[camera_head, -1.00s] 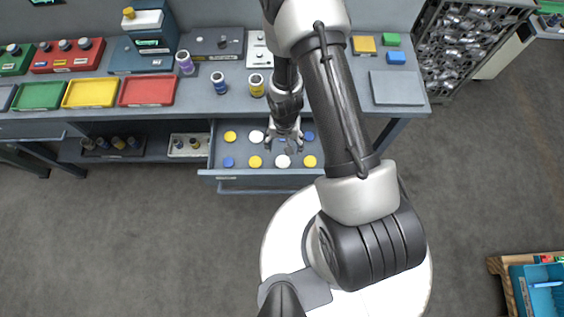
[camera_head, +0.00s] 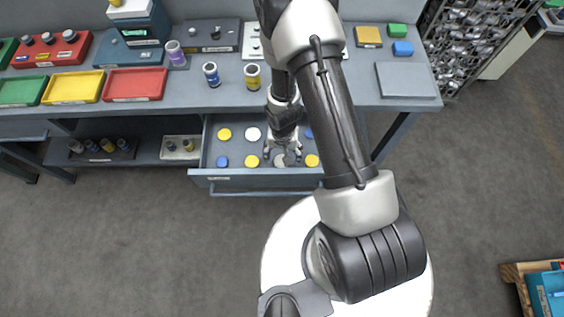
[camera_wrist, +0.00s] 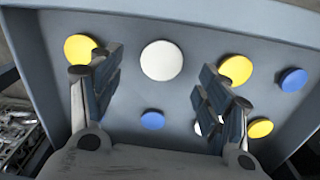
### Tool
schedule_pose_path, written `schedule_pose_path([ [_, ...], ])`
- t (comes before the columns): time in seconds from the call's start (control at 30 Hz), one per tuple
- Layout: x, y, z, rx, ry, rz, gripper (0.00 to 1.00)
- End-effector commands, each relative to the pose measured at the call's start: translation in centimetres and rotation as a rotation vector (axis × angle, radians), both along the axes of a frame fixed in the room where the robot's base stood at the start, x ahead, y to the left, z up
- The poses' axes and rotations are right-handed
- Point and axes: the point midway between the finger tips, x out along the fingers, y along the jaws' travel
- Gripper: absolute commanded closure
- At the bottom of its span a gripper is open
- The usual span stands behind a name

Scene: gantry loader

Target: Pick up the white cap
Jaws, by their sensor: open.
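A round white cap (camera_head: 280,161) lies in the front row of the open drawer (camera_head: 258,178), partly hidden by my gripper (camera_head: 282,155). In the wrist view this white cap (camera_wrist: 161,60) is in full sight, between the spread fingers of my gripper (camera_wrist: 161,66) and apart from both. My gripper is open and empty, pointing down over it; its exact height above the cap is unclear. A second white cap (camera_head: 253,134) lies in the back row; in the wrist view the right finger partly hides it.
Yellow caps (camera_head: 251,161) and (camera_head: 311,160) flank the white cap, with a blue cap (camera_head: 222,161) farther left. The drawer's walls surround them. The workbench (camera_head: 330,95) above holds trays, bottles and blocks. The floor in front is clear.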

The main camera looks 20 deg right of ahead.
Motion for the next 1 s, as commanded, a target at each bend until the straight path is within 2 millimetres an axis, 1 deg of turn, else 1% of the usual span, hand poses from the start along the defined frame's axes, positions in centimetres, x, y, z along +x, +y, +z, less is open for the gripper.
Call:
schedule_pose_path([
  [0.03,0.1,0.1,-1.1,0.0,0.001,0.001,0.3],
  [0.13,0.3,0.2,-3.0,0.0,0.002,0.001,0.3],
  [0.23,0.3,0.2,-4.0,0.0,0.001,0.0,0.3],
  [0.33,0.3,0.2,-4.5,0.0,0.001,0.0,0.3],
  [0.57,0.3,0.2,-4.3,0.0,0.0,-0.001,0.3],
  [1.0,0.3,0.2,-4.3,0.0,0.001,0.0,0.59],
])
